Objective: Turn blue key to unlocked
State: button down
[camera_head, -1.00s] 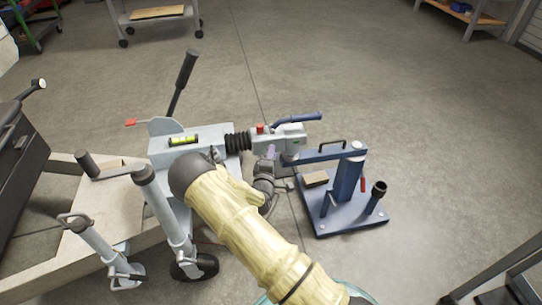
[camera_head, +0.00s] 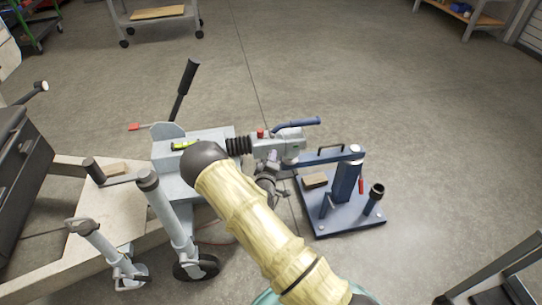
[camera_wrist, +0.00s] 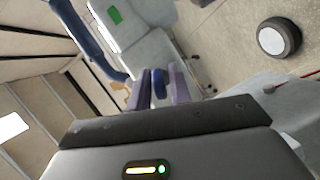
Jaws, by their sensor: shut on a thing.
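The blue key (camera_wrist: 159,84) shows in the wrist view as a small dark blue piece between the two purple fingers of my gripper (camera_wrist: 160,88). The fingers are shut on it. It sits against the side of the grey coupling head (camera_wrist: 150,48), which has a green mark (camera_wrist: 115,15). In the head view the coupling head (camera_head: 288,141) sits at the end of the trailer drawbar, with a blue handle (camera_head: 297,124) on top. My gripper (camera_head: 272,157) is at its near side there; the key is hidden in that view.
A blue stand (camera_head: 345,182) with a post and a wooden block is just right of the coupling. Open floor lies beyond and to the right.

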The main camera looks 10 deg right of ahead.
jog(key=m+g+y+p, duration=0.1)
jog(key=m+p, duration=0.1)
jog(key=m, duration=0.1)
jog(key=shift+d+r, duration=0.1)
jog(key=shift+r, duration=0.05)
jog(key=m+y+p, duration=0.1)
jog(key=m+p, duration=0.1)
jog(key=shift+m+g+y, duration=0.3)
jog(key=m+y+p, duration=0.1)
jog(key=m+y, duration=0.1)
jog(key=m, duration=0.1)
jog(key=shift+p, duration=0.4)
jog(key=shift+f+m+y, duration=0.2)
jog(key=shift+m+y, duration=0.4)
jog(key=shift+m, duration=0.1)
jog(key=c, duration=1.5)
grip_release()
jog(key=shift+s, duration=0.1)
